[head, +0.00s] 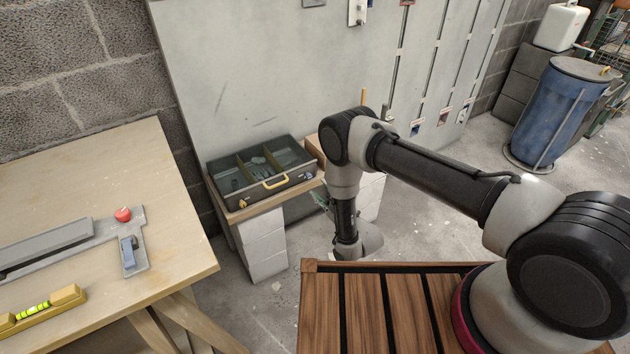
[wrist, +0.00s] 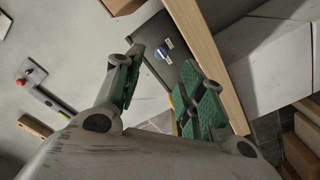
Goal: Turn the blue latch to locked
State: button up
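A small round blue latch (wrist: 162,53) sits on a dark grey panel (wrist: 150,33) in the wrist view, with small pale labels beside it that are too small to read. The panel appears to be the front of the dark toolbox (head: 290,187) in the head view, where I cannot clearly make out the latch. My gripper (wrist: 160,84) is open and empty, its green-padded fingers apart, with the latch visible beyond the gap between them. It appears not to touch the latch. In the head view my arm mostly hides the gripper.
The toolbox stands on a wooden board (wrist: 207,50) over white blocks (head: 262,232). A workbench (head: 170,225) at left holds a grey fixture with a red knob (head: 123,214) and a yellow level (head: 68,296). A blue barrel (head: 553,105) stands far right.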

aim_at(310, 177)
jog(key=x, duration=0.7)
jog(key=shift+w+a, duration=0.15)
grip_shut()
